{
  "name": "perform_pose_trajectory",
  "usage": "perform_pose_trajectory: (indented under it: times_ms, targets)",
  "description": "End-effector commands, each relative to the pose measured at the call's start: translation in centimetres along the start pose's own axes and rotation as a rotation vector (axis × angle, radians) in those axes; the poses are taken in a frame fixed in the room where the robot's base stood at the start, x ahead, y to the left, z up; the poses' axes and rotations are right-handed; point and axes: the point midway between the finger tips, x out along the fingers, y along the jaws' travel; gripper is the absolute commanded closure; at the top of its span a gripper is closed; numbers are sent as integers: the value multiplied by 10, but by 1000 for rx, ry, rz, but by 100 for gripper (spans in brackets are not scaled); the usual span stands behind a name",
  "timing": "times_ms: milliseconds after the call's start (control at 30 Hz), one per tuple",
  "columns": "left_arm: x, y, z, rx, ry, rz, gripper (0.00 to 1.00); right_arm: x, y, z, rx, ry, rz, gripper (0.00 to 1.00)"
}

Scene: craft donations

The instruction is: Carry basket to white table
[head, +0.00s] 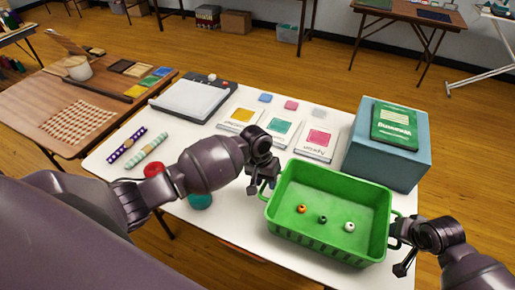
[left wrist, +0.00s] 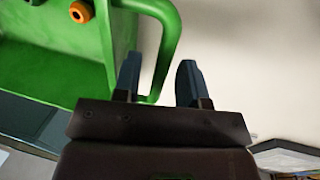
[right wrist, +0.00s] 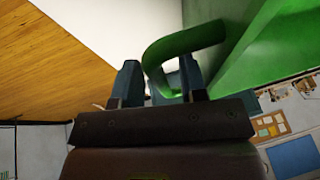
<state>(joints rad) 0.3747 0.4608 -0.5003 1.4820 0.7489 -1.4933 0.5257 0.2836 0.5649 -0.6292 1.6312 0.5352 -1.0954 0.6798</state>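The green basket (head: 285,222) sits on the white table (head: 228,228), near its front right. Three beads lie inside: an orange one (head: 301,209), a dark green one (head: 323,219) and a white one (head: 349,226). My left gripper (head: 262,186) is at the basket's left handle. In the left wrist view its fingers (left wrist: 158,85) are apart, with the green handle (left wrist: 168,40) passing between them. My right gripper (head: 398,252) is at the right handle. In the right wrist view its fingers (right wrist: 160,82) are apart, with the handle (right wrist: 182,42) between them.
A teal box (head: 385,160) with a green book (head: 397,125) stands behind the basket. Paper packs (head: 279,130), a paper trimmer (head: 193,98) and patterned rolls (head: 147,155) lie on the table. A brown table (head: 62,92) stands at left. Wooden floor is open behind.

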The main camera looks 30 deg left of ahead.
Motion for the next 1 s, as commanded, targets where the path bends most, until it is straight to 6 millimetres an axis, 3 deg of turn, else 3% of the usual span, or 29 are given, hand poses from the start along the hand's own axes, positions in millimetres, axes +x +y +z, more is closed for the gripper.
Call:
perform_pose_trajectory:
  times_ms: [533,833,1000]
  targets:
    - [-94,-1,0,0,2,-1,61,0,0,0,0,0,-1,61]
    - [-112,0,0,0,0,-2,61,-3,0,0,0,0,0,61]
    - [-113,0,0,-1,0,-2,61,-20,0,0,0,1,-2,61]
